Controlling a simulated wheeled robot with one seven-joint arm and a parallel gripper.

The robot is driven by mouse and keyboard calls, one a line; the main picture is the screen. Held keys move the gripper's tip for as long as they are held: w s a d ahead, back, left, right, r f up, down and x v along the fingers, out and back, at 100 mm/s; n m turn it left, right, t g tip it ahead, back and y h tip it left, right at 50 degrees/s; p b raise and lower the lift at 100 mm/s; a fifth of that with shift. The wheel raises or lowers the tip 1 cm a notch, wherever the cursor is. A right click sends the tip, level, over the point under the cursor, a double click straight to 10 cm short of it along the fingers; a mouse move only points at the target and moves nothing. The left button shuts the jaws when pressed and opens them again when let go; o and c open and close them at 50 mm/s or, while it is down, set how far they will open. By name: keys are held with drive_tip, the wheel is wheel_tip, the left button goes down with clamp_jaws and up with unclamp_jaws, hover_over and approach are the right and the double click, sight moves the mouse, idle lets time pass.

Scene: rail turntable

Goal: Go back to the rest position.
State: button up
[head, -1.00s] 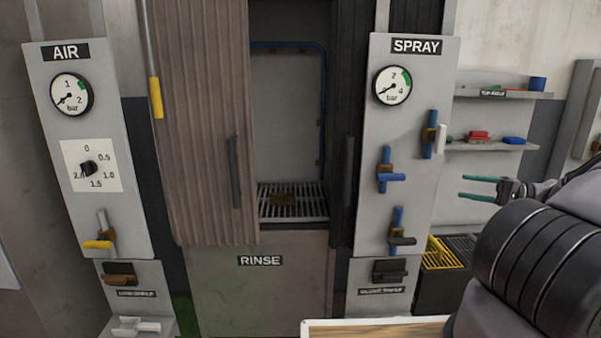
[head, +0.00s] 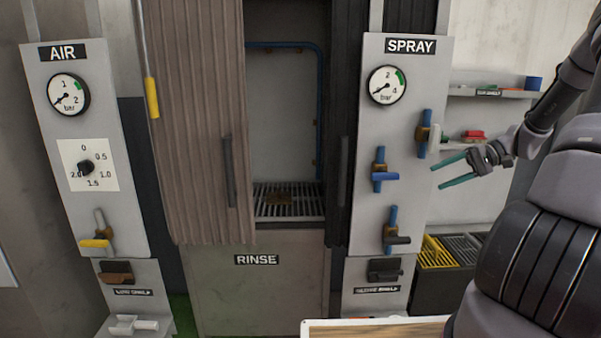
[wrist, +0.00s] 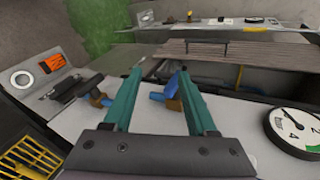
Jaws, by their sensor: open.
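My gripper (head: 452,172) has two teal fingers, which are apart with nothing between them. In the head view it is at the right, in front of the right edge of the SPRAY panel (head: 413,270), close to the upper valve. In the wrist view the open fingers (wrist: 160,82) point over the SPRAY panel, with blue-handled valves showing beyond and between them. Contact between fingers and valves is not visible.
The RINSE booth (head: 258,287) stands in the middle with a slatted grate (head: 288,204) inside. The AIR panel (head: 85,150) is at the left. Shelves (head: 490,92) with small items and a yellow-slotted bin (head: 435,255) are at the right. A white-edged board (head: 375,328) is at the bottom.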

drive_tip(key=s+a+r+h, duration=0.8)
drive_tip(key=a+r, duration=0.3)
drive_tip(key=s+a+r+t+h, duration=0.1)
drive_tip(key=s+a+r+t, duration=0.1)
drive_tip(key=s, duration=0.4)
drive_tip(key=s+a+r+m+t+h, duration=0.1)
drive_tip(key=s+a+r+t, duration=0.1)
drive_tip(key=s+r+t, duration=0.2)
drive_tip(key=s+r, duration=0.3)
drive_tip(key=shift+s+r+h, duration=0.15)
drive_tip(key=shift+s+h, duration=0.1)
drive_tip(key=shift+h, duration=0.05)
